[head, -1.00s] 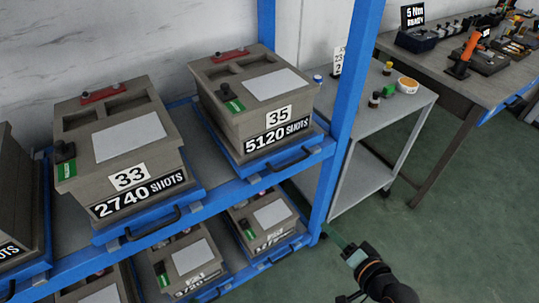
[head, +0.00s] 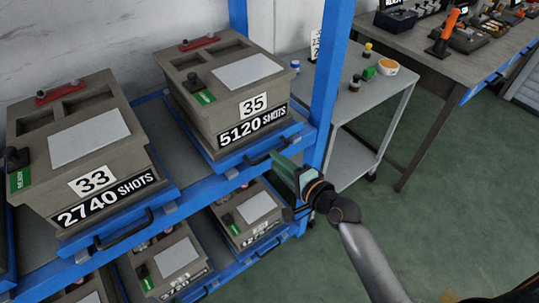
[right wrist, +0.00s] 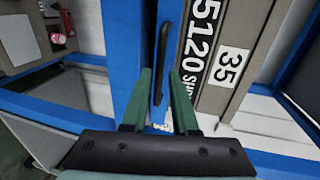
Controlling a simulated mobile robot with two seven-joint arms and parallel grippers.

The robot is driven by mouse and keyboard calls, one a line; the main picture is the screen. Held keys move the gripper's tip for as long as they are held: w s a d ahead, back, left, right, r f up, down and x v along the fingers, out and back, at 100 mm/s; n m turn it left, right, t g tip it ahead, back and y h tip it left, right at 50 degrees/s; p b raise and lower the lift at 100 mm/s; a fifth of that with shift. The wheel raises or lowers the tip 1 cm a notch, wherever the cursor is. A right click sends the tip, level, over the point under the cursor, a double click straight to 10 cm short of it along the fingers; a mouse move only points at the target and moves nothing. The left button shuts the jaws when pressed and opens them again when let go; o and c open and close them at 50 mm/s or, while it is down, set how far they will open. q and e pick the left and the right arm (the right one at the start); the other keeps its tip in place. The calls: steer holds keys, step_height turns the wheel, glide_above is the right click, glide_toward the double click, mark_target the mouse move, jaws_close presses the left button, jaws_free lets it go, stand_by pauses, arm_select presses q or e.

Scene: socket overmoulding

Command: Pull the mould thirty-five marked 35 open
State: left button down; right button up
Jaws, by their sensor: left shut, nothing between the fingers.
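The mould thirty-five (head: 205,118) is a grey block with a "35" label, a "5120 SHOTS" plate and a green tag. It sits on a blue tray (head: 240,150) on the upper shelf. In the right wrist view its face (right wrist: 240,35) is at the right, and the tray's black handle (right wrist: 168,50) runs down the middle. My right gripper (head: 282,168) is at the tray's front edge, near the handle. Its green fingers are apart, one on each side of the handle's line; I cannot tell whether they touch it. My left gripper is not in view.
Mould thirty-three (head: 70,150) stands on its tray to the left. More moulds (head: 170,265) sit on the shelf below. A blue rack post (head: 328,80) rises just right of mould thirty-five. A grey side table (head: 385,100) with small items stands beyond, and floor is open at right.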

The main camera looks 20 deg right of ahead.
steer(key=shift+x, duration=2)
steer(key=shift+c, duration=0.2)
jaws_close()
